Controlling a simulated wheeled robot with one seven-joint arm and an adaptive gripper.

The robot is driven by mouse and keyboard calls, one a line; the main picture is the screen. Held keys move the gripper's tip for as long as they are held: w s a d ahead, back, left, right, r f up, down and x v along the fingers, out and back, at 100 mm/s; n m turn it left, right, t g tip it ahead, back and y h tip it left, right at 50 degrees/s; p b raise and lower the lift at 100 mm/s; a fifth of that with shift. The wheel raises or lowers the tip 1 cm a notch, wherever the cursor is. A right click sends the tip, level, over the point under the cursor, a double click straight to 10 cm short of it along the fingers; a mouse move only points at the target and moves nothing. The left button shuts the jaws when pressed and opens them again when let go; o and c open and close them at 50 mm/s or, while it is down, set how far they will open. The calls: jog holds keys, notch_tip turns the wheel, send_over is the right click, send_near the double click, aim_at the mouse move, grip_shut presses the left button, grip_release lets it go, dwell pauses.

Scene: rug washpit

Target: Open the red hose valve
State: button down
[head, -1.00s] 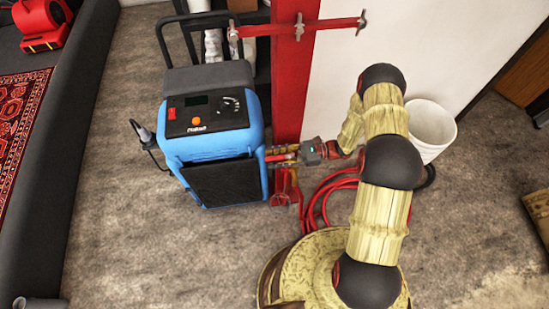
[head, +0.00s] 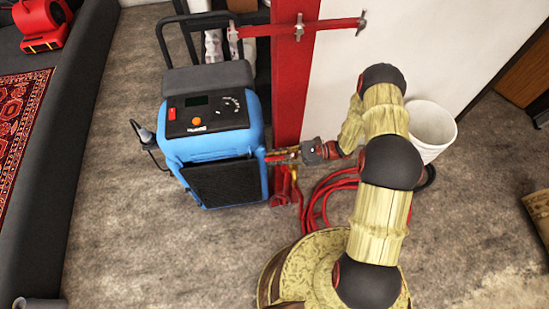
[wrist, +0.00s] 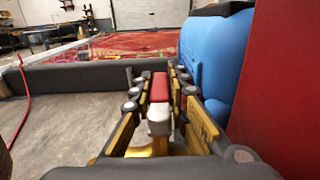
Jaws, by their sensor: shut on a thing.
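The red valve lever (wrist: 159,86) shows in the middle of the wrist view, above a pale metal stem (wrist: 159,122) and a brass-coloured body (wrist: 150,148). My gripper (wrist: 161,80) has its fingers on both sides of the lever and is shut on it. In the head view my gripper (head: 287,155) reaches left, low in front of the red post. A small yellow part (head: 294,173) shows just below it. The fingers and my arm hide most of the valve there, so its exact angle is hard to tell.
A blue machine (head: 212,150) stands close left of my gripper. The red post (head: 292,85) rises behind. A red hose (head: 322,195) lies coiled on the floor beside a white bucket (head: 432,130). A dark pit edge (head: 60,150) runs along the left.

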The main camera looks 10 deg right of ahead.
dwell(0.3)
jog(key=shift+s+d+n+g+h+b, duration=0.1)
jog(key=shift+s+n+g+h+b, duration=0.3)
jog(key=shift+n+g, duration=0.65)
jog(key=shift+s+d+n+g+h+b, duration=0.2)
jog(key=shift+s+n+g, duration=0.35)
jog(key=shift+g, duration=0.85)
jog(key=shift+s+d+n+g+h+b, duration=0.1)
jog(key=shift+s+n+g+h+b, duration=0.25)
jog(key=shift+n+g, duration=0.7)
jog(key=shift+s+m, duration=0.1)
jog(key=shift+m, duration=0.15)
jog(key=c, duration=1.8)
grip_release()
jog(key=shift+o, duration=0.4)
jog(key=shift+a, duration=0.1)
jog(key=v, duration=1.2)
jog(key=shift+f, duration=0.3)
